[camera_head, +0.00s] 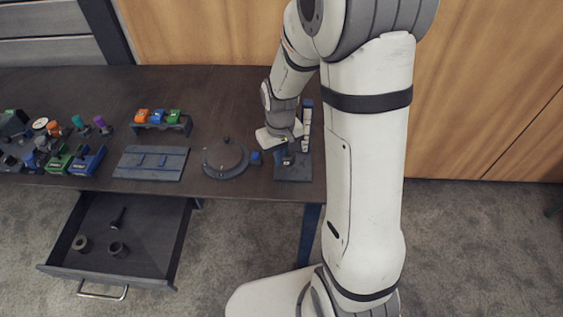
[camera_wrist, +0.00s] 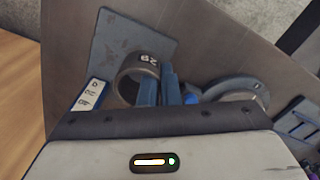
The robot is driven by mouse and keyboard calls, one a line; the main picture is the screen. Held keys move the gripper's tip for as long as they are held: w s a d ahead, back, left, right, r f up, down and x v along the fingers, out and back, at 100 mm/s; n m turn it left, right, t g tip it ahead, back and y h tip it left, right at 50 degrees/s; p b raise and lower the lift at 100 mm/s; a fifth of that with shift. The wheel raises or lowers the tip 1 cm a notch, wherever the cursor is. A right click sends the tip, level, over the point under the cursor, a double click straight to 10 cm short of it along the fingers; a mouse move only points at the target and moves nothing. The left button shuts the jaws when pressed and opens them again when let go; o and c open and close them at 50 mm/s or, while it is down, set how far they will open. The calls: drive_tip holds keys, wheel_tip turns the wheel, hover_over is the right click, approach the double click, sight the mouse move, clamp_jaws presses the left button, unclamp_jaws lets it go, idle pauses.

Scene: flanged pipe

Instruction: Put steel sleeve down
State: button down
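The steel sleeve (camera_wrist: 126,88) is a dark grey ring with white digits on its outer side, in the upper middle of the wrist view. My gripper (camera_wrist: 160,90) has blue fingers, one inside the ring and one outside, and appears closed on its wall. The sleeve is over or on a flat grey square plate (camera_wrist: 112,43); I cannot tell whether it touches. In the head view my gripper (camera_head: 285,152) is low over that plate (camera_head: 294,175) at the table's right end, and the sleeve is mostly hidden there.
A white labelled upright piece (camera_head: 306,127) stands close beside the gripper. A round flanged disc (camera_head: 225,160) lies to the left, with a small blue part (camera_head: 255,157) between. Further left are a slotted plate (camera_head: 151,163) and coloured blocks (camera_head: 159,117). An open drawer (camera_head: 145,235) holds loose parts.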

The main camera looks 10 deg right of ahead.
sight(281, 173)
drive_tip(key=shift+s+d+f, duration=0.1)
drive_tip(key=shift+s+f, duration=0.05)
drive_tip(key=shift+f, duration=1.7)
drive_tip(key=shift+f, duration=0.2)
drive_tip(key=c, duration=1.6)
unclamp_jaws()
drive_tip(key=shift+c, duration=0.2)
wheel_tip(281, 173, up, 13)
drive_tip(key=shift+s+f, duration=0.1)
drive_tip(key=shift+s, duration=0.05)
drive_tip(key=s+r+m+t, duration=0.1)
drive_tip(key=s+r, duration=0.3)
drive_tip(key=s, duration=0.3)
drive_tip(key=s+d+r+m+t, duration=0.1)
drive_tip(key=s+r, duration=0.3)
drive_tip(key=s, duration=0.4)
drive_tip(key=shift+d+r+m+t, duration=0.15)
drive_tip(key=shift+r+m+t, duration=0.2)
drive_tip(key=shift+t, duration=0.15)
